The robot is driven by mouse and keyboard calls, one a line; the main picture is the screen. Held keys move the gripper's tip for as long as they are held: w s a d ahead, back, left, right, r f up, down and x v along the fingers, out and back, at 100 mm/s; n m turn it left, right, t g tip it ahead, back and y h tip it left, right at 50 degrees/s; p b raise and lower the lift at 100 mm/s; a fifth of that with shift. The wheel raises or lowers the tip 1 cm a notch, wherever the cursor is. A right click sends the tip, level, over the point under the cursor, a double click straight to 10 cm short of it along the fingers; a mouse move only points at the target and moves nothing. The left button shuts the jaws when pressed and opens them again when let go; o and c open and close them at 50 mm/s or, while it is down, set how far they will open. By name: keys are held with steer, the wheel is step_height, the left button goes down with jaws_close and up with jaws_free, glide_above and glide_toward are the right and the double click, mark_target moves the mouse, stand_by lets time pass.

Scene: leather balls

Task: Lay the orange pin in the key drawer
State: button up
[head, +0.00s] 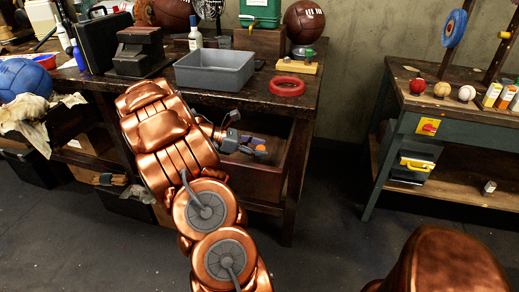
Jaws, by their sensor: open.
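The open drawer (254,181) juts from under the front of the dark wooden workbench. I take it for the key drawer. My copper arm reaches over to it, and my gripper (260,148) is low in the drawer's opening with its dark fingers open. A small orange piece (261,148), likely the orange pin, shows at the fingertips inside the drawer, next to something blue. It is too small to tell whether it touches the fingers or the drawer floor. My arm hides the drawer's left part.
On the bench stand a grey bin (214,70), a red ring (287,86), a dark metal block (140,52) and a wooden block with small balls (297,66). A second table (440,103) stands at right. Open floor lies between them.

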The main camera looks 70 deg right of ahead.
steer(key=p+v, duration=0.1)
steer(key=v, duration=1)
steer(key=shift+w, duration=0.25)
steer(key=shift+r, duration=0.1)
